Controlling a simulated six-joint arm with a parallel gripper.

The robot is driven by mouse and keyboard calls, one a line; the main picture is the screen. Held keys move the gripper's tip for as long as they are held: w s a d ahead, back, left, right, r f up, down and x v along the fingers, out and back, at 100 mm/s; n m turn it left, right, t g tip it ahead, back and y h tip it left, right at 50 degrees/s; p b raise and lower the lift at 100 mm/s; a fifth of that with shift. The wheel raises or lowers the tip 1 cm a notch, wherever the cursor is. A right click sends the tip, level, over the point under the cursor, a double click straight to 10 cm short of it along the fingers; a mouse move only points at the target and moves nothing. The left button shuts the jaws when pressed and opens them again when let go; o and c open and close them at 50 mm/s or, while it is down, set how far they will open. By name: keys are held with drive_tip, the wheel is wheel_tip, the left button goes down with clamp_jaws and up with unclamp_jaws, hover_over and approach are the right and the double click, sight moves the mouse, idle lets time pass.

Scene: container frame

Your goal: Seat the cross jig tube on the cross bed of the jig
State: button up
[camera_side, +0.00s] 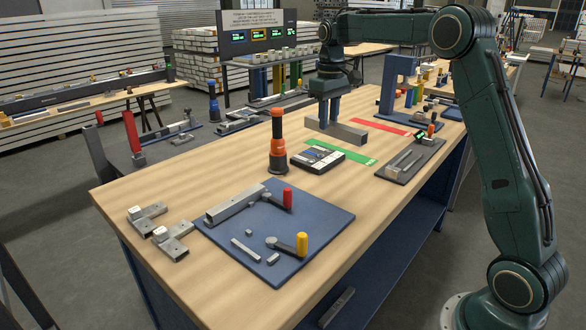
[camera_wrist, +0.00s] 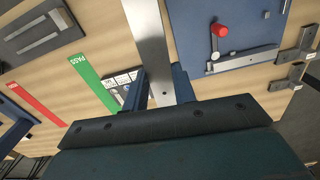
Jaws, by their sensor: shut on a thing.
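My gripper (camera_side: 331,113) is shut on a grey square tube (camera_side: 350,131), the cross jig tube, and holds it over the table near the green strip. In the wrist view the tube (camera_wrist: 148,35) runs between the two blue fingers (camera_wrist: 162,92). The jig is a blue plate (camera_side: 325,222) at the front of the table, apart from the tube. One tube (camera_side: 235,203) lies on it beside a red-handled clamp (camera_side: 286,198). Small grey blocks (camera_side: 245,249), perhaps the cross bed, sit near a yellow-handled clamp (camera_side: 300,243). The wrist view shows only part of the plate (camera_wrist: 197,25).
An orange-and-black driver (camera_side: 277,145) stands between the gripper and the jig, with a dark instrument box (camera_side: 318,158) beside it. Green (camera_side: 358,158) and red (camera_side: 378,127) strips mark the table. Two grey brackets (camera_side: 172,240) lie left of the jig.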

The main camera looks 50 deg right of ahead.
drive_tip(key=w+a+f, duration=0.1)
drive_tip(key=a+f, duration=0.2)
drive_tip(key=a, duration=0.6)
drive_tip(key=w+a+f, duration=0.1)
drive_tip(key=a+f, duration=0.3)
drive_tip(key=a, duration=0.6)
drive_tip(key=w+a+f, duration=0.2)
drive_tip(key=a+f, duration=0.2)
drive_tip(key=a, duration=0.5)
drive_tip(key=shift+a+n, duration=0.35)
drive_tip(key=shift+n, duration=0.05)
drive_tip(key=shift+w+f, duration=0.1)
drive_tip(key=shift+f, duration=0.1)
drive_tip(key=shift+f, duration=2.55)
drive_tip(key=shift+f, duration=0.9)
drive_tip(key=o, duration=1.7)
drive_tip(key=shift+r, duration=0.1)
